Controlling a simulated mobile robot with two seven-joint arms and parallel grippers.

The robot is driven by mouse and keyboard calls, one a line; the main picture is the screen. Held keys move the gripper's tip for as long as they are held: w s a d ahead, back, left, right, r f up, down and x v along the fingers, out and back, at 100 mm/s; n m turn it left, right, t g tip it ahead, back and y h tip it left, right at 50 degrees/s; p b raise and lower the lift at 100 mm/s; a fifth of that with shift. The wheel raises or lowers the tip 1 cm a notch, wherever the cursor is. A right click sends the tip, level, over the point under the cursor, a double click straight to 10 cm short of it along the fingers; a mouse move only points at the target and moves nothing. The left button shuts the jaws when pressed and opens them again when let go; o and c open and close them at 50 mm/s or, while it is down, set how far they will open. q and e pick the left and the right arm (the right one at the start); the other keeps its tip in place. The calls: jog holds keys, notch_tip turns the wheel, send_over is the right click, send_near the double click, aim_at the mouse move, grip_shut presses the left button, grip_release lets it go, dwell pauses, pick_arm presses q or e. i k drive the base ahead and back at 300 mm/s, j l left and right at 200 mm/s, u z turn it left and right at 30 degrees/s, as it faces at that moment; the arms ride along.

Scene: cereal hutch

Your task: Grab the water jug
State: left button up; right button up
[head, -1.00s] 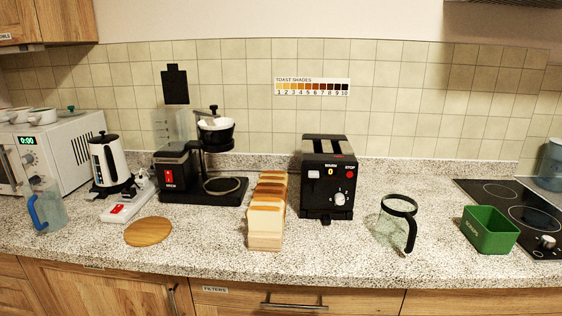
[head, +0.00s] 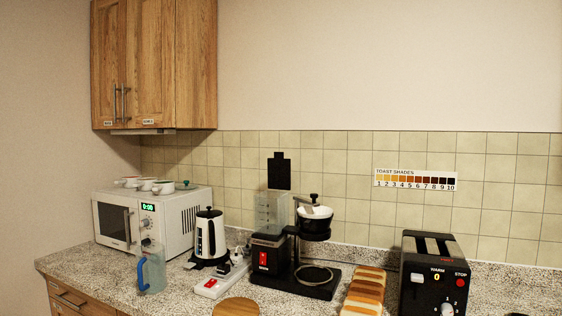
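A clear bluish jug with a blue handle (head: 152,273) stands upright on the speckled counter at the left, in front of the microwave. Its handle is on its left side. It looks like the water jug. Neither of my grippers shows in the head view, so I see nothing touching the jug.
A white microwave (head: 165,222) with cups on top stands behind the jug. A white and black kettle (head: 209,238), a power strip (head: 218,283), a coffee maker (head: 300,255), toast slices (head: 364,292) and a toaster (head: 436,275) stand to the right. Wooden cabinets (head: 152,65) hang above.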

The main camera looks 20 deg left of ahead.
aim_at(150, 258)
jog(key=u, duration=1.4)
